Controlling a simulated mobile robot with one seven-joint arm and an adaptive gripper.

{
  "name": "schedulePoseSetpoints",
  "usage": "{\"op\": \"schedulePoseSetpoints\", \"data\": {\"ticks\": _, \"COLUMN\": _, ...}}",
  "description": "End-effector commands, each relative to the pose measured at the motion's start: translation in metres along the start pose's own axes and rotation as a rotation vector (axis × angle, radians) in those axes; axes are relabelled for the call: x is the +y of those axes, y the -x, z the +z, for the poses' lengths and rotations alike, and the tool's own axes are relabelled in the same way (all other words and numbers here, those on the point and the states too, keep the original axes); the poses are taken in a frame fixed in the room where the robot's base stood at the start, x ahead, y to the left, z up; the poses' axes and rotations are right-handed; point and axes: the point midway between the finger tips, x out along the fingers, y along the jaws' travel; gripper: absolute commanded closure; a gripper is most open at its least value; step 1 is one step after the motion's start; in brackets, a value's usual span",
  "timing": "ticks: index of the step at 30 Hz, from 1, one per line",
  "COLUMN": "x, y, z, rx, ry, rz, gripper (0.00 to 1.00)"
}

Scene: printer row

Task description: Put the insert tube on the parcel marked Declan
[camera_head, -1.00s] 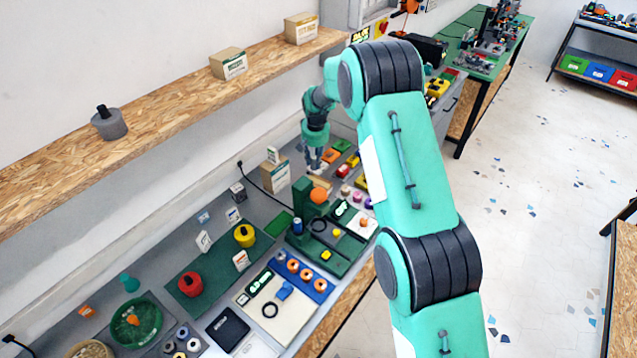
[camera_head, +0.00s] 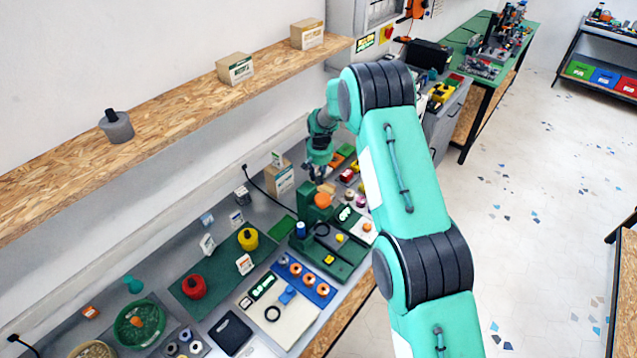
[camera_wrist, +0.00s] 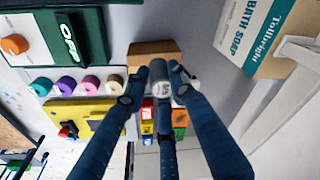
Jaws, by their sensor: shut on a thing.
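My gripper (camera_head: 319,173) is over the far part of the bench, beside a cardboard box (camera_head: 281,180). In the wrist view my gripper (camera_wrist: 160,80) has its dark fingers closed around a small grey round piece with a white marked face (camera_wrist: 160,89), seemingly the insert tube; the fingers partly cover it. A box printed "Bath Soap Tallright" (camera_wrist: 262,35) stands at upper right there. Two more boxes stand on the wooden shelf, a nearer one (camera_head: 235,69) and a farther one (camera_head: 307,34). I cannot read the name Declan on any box.
A tan block (camera_wrist: 150,50) lies just beyond the fingers. The green machine (camera_head: 335,240), red pot (camera_head: 194,286) and yellow pot (camera_head: 248,239) crowd the bench.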

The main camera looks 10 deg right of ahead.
Motion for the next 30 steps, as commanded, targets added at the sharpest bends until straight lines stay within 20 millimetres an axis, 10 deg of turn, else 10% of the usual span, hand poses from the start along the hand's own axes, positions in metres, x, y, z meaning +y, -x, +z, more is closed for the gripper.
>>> {"op": "schedulePoseSetpoints", "data": {"ticks": 27, "x": 0.001, "y": -0.041, "z": 0.006, "rx": 0.0, "ry": 0.0, "rz": 0.0, "gripper": 1.0}}
{"op": "schedulePoseSetpoints", "data": {"ticks": 28, "x": 0.001, "y": -0.04, "z": 0.006, "rx": -0.001, "ry": 0.0, "rz": 0.0, "gripper": 0.7}}
{"op": "schedulePoseSetpoints", "data": {"ticks": 30, "x": 0.001, "y": -0.039, "z": 0.006, "rx": 0.0, "ry": 0.0, "rz": 0.0, "gripper": 0.57}}
